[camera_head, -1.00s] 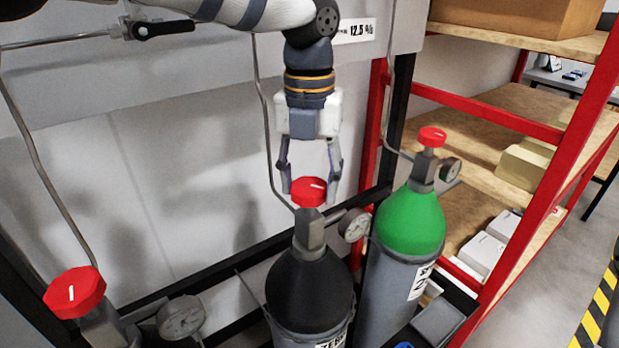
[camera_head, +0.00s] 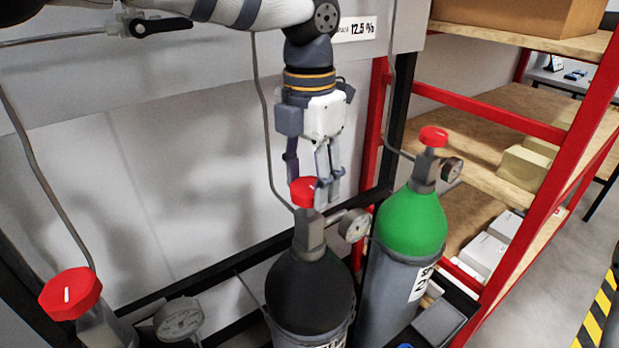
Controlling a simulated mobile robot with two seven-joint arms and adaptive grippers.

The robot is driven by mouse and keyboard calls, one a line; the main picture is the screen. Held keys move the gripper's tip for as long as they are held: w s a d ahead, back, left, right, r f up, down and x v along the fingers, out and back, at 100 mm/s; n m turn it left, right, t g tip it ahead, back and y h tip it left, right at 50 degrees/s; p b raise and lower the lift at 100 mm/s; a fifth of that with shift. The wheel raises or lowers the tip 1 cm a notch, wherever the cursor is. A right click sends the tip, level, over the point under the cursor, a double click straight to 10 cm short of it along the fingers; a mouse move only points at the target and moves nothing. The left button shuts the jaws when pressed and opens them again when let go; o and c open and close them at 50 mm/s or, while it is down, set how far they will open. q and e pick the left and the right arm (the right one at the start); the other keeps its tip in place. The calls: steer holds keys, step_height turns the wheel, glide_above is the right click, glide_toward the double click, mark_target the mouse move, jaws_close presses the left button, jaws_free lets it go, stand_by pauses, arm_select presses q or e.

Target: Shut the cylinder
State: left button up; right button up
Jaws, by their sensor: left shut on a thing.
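The black-topped cylinder (camera_head: 312,290) stands upright in the middle, with a red valve knob (camera_head: 303,192) on top. My left gripper (camera_head: 312,185) comes down from above and is shut on this red knob, with fingers on both sides of it; the far finger is partly hidden. A round gauge (camera_head: 354,226) sits on the right side of its valve. A green-topped cylinder (camera_head: 410,222) with its own red knob (camera_head: 433,136) stands to the right. A third red knob (camera_head: 70,294) with a gauge (camera_head: 180,319) is at the lower left. My right gripper is not in view.
A red-framed shelf (camera_head: 490,115) with wooden boards and boxes stands at the right, close to the green cylinder. Thin metal pipes (camera_head: 262,120) run down the white back panel (camera_head: 170,170). A black lever valve (camera_head: 160,27) is at the upper left.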

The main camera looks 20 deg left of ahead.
mark_target(309, 185)
arm_select(q)
steer(key=shift+f, duration=0.15)
steer(key=o, duration=1.1)
steer(key=shift+o, duration=0.2)
steer(key=shift+r, duration=0.2)
step_height(309, 185, up, 12)
steer(key=shift+f, duration=0.15)
